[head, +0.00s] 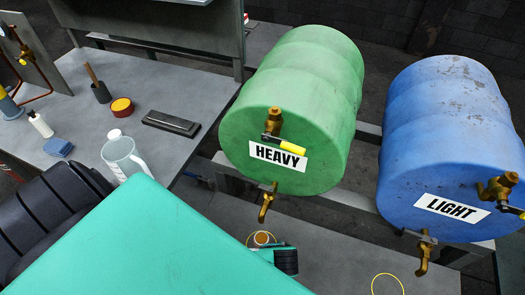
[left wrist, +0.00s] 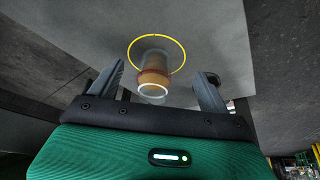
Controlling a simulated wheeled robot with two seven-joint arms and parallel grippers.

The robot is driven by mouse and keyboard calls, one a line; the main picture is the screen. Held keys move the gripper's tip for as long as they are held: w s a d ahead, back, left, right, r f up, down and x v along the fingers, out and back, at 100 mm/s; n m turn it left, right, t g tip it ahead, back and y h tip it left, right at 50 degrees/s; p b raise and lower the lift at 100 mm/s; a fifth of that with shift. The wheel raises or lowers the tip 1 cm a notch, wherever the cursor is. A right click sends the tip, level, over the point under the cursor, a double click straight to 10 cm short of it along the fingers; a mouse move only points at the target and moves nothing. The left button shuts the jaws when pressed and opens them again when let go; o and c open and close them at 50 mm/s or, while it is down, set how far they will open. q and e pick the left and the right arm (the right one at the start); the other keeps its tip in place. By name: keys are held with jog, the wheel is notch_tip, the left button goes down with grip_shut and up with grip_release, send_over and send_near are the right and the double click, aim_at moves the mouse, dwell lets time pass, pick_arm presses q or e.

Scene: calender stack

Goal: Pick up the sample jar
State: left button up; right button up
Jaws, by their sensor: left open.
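The sample jar (left wrist: 153,78) is a small clear jar with amber-brown contents, a reddish band and a pale rim. In the left wrist view it shows between the two dark fingers of my left gripper (left wrist: 166,74), with gaps on both sides. I cannot tell whether it is within fingertip reach. In the head view the jar (head: 262,238) sits on the grey bench below the green drum's tap, beside my left gripper (head: 284,256), which is largely hidden behind my green arm. My left gripper is open. My right gripper is not in view.
A yellow ring (left wrist: 183,51) surrounds the jar's spot; another ring (head: 374,282) lies below the blue drum (head: 435,145). The HEAVY green drum (head: 305,100) and its brass tap (head: 266,203) overhang the jar's area. A jug (head: 122,158) stands on the left bench (head: 190,85).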

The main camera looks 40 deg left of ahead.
aim_at(264, 243)
pick_arm(q)
jog(key=w+a, duration=0.1)
jog(key=a, duration=0.1)
jog(key=w+a+p, duration=0.1)
jog(key=a, duration=0.1)
jog(key=shift+w, duration=0.4)
jog(key=shift+w+a, duration=0.2)
jog(key=shift+a, duration=0.15)
jog(key=x, duration=0.4)
jog(key=shift+w+a+p, duration=0.35)
jog(key=shift+a+p, duration=0.05)
jog(key=shift+a, duration=0.1)
jog(key=shift+a+f, duration=0.15)
jog(key=shift+f, duration=0.35)
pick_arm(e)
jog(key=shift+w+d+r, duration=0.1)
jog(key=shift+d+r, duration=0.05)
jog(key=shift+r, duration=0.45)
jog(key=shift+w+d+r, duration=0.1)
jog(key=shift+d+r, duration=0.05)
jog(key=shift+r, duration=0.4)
pick_arm(q)
jog(key=shift+c, duration=0.4)
jog(key=c, duration=1.1)
jog(key=shift+c, duration=0.6)
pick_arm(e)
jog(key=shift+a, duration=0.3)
